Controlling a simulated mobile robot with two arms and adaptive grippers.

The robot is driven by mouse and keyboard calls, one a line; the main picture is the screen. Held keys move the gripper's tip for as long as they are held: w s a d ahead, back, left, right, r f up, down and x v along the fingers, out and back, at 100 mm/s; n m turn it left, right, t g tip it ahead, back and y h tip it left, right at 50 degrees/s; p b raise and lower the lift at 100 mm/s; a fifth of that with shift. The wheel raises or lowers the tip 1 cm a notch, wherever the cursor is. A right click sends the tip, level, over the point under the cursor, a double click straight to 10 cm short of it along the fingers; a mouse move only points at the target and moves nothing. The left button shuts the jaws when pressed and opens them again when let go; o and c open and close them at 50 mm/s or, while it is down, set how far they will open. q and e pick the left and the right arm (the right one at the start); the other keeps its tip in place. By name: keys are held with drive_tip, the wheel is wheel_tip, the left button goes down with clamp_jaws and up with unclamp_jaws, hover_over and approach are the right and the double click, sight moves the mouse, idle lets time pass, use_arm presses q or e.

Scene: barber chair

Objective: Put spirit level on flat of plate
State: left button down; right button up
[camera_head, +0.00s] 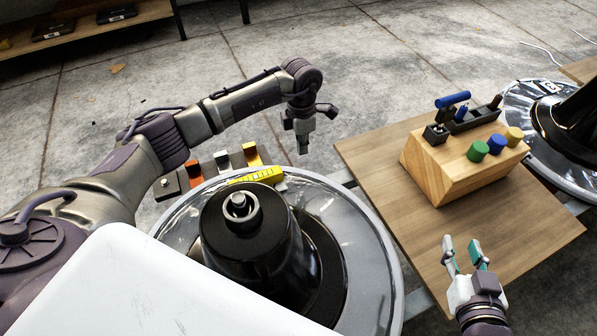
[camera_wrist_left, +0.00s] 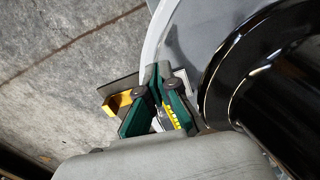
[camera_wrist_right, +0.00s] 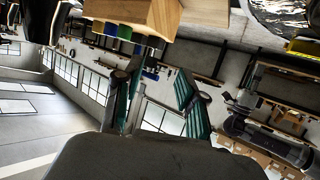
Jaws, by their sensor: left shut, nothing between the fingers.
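The yellow spirit level (camera_head: 257,176) lies on the far part of the round shiny metal plate (camera_head: 372,255), behind the black central column. Part of the level (camera_wrist_left: 174,117) shows between the finger links in the left wrist view. I cannot tell from here whether it lies fully flat. My left gripper (camera_head: 303,148) is shut and empty, up and to the right of the level, apart from it in the head view. My right gripper (camera_head: 462,248) is open and empty above the near part of the wooden table.
A black column (camera_head: 248,240) rises from the plate's middle. Orange, white and yellow-topped holders (camera_head: 222,162) stand behind the plate. The wooden table (camera_head: 520,225) at right carries a wooden block (camera_head: 445,165) with colored-handled tools. A second shiny round base (camera_head: 535,120) stands beyond. The floor behind is open.

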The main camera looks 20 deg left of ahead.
use_arm(q)
drive_tip(key=b, duration=0.2)
hover_over(291, 178)
drive_tip(key=w+d, duration=0.2)
wheel_tip(291, 178, down, 6)
drive_tip(key=shift+d+f, duration=0.1)
drive_tip(key=shift+d, duration=0.05)
wheel_tip(291, 178, down, 4)
drive_tip(key=shift+r+b, duration=0.1)
drive_tip(key=shift+b, duration=0.45)
drive_tip(key=shift+s+a+f, duration=0.2)
drive_tip(key=shift+s+a, duration=0.8)
drive_tip(key=shift+a, duration=0.2)
drive_tip(key=shift+s+a+r, duration=0.1)
drive_tip(key=shift+s+a, duration=0.2)
use_arm(e)
wheel_tip(291, 178, up, 15)
drive_tip(key=a+t+y, duration=0.1)
drive_tip(key=t+y, duration=0.2)
drive_tip(key=t, duration=0.6)
drive_tip(key=shift+s+a, duration=0.3)
drive_tip(key=shift+a, duration=0.1)
drive_tip(key=shift+f, duration=0.1)
use_arm(q)
drive_tip(key=shift+s+a, duration=0.1)
